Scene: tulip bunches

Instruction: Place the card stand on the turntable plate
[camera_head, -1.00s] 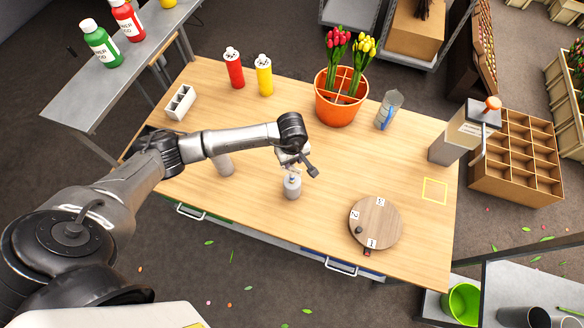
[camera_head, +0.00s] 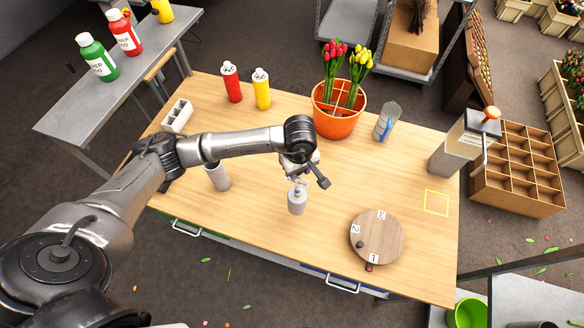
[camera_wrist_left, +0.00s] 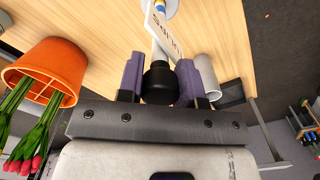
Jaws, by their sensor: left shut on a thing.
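My left gripper (camera_head: 298,174) hangs over the middle of the wooden table, above a grey bottle with a blue-and-white top (camera_head: 297,202). In the left wrist view its purple-padded fingers (camera_wrist_left: 159,75) are shut on the black round part of the card stand (camera_wrist_left: 160,88). A white lettered card (camera_wrist_left: 163,38) extends beyond the fingers, tilted. In the head view the stand is mostly hidden by the gripper. The round wooden turntable plate (camera_head: 385,240) lies to the right and nearer the front edge, apart from the gripper. It bears labels 1, 2, 3 and a small dark knob. My right gripper is not in view.
A grey cylinder (camera_head: 218,177) stands left of the gripper. An orange pot of tulips (camera_head: 336,122), a clear vessel (camera_head: 387,122) and red and yellow bottles (camera_head: 231,82) stand behind. A yellow square outline (camera_head: 436,202) marks clear table at right.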

